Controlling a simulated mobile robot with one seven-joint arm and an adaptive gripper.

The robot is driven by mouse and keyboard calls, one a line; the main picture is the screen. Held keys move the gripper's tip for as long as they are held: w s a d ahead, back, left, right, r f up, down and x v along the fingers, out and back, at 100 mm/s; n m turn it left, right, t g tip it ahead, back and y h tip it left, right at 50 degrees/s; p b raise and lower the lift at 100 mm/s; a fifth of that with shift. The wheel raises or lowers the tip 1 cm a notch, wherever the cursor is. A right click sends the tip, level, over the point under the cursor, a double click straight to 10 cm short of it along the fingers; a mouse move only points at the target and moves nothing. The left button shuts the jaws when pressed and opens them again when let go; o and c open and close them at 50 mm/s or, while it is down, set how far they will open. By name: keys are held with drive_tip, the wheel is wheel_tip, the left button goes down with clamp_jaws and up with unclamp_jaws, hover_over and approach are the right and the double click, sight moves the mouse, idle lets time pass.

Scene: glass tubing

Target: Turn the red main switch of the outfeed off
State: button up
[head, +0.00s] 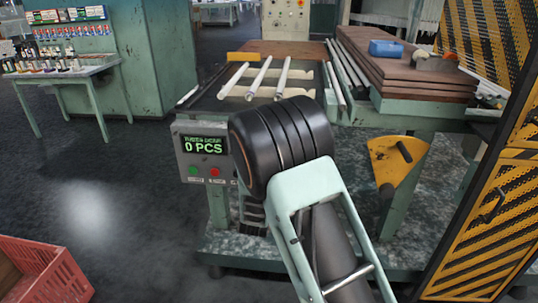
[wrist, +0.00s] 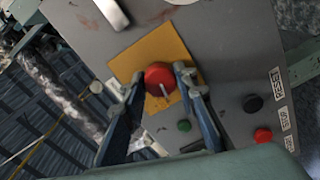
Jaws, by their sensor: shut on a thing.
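The red main switch (wrist: 158,74) is a round red knob on a yellow square plate (wrist: 147,48), fixed to a grey panel, in the wrist view. A pale bar shows on its lower side, pointing down in the picture. My gripper (wrist: 160,80) has one finger on each side of the knob and is shut on it. In the head view my arm hides the switch and my gripper, beside the grey control box (head: 183,157) with its "0 PCS" display.
In the wrist view a green button (wrist: 184,126), a black knob (wrist: 252,103) and a red button (wrist: 263,135) sit on the panel near my fingers. In the head view a yellow plate (head: 391,165) juts out right of my arm. Glass tubes (head: 260,76) lie on the table behind.

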drive_tip(key=shift+n+p, duration=0.3)
drive_tip(key=shift+n, duration=0.3)
drive_tip(key=o, duration=1.2)
drive_tip(key=shift+c, duration=0.2)
drive_tip(key=shift+s, duration=0.1)
drive_tip(key=s, duration=1.2)
drive_tip(key=shift+a+r, duration=0.15)
drive_tip(key=shift+r, duration=0.05)
drive_tip(key=shift+w, duration=0.1)
